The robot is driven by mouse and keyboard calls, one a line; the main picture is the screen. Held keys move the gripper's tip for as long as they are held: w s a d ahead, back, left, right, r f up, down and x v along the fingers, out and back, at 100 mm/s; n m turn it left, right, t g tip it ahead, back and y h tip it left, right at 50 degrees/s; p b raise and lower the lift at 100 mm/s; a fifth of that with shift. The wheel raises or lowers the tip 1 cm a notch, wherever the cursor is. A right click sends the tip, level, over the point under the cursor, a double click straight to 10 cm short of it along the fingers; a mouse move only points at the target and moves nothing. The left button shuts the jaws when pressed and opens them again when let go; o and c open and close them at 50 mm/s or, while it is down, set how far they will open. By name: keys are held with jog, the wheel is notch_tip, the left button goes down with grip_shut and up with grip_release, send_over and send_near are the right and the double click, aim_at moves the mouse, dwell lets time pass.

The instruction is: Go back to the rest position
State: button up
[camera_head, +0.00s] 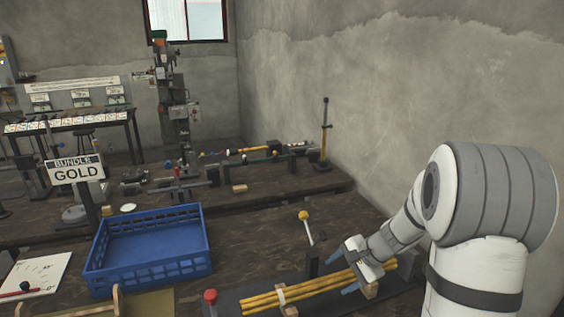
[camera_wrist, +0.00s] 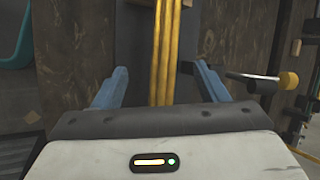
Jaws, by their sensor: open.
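My gripper (camera_head: 343,271) is at the lower right in the head view, over the right part of a bundle of yellow rods (camera_head: 262,300). In the wrist view my gripper (camera_wrist: 160,82) has its two blue fingers spread wide. The yellow rods (camera_wrist: 167,50) run between and beyond the fingers, with gaps on both sides. A white band wraps the rods in the head view. The rods lie on small wooden supports (camera_head: 289,311). My gripper's body hides part of the rods.
An empty blue crate (camera_head: 150,277) stands left of the rods, by a sign reading BUNDLE GOLD (camera_head: 75,169). A lever with a yellow knob (camera_head: 304,216) stands close to my gripper; its knob shows in the wrist view (camera_wrist: 288,80). A red-topped post (camera_head: 210,296) is near the rods. A wall is at right.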

jog(key=s+a+r+n+h, duration=0.1)
jog(key=s+r+n+h, duration=0.2)
jog(key=s, duration=0.8)
jog(key=s+a+r+n+h, duration=0.2)
jog(key=s+r+n, duration=0.5)
jog(key=s, duration=0.5)
jog(key=shift+a+r+n+g+h, duration=0.2)
jog(key=shift+r+n+g+h, duration=0.15)
jog(key=shift+n, duration=0.45)
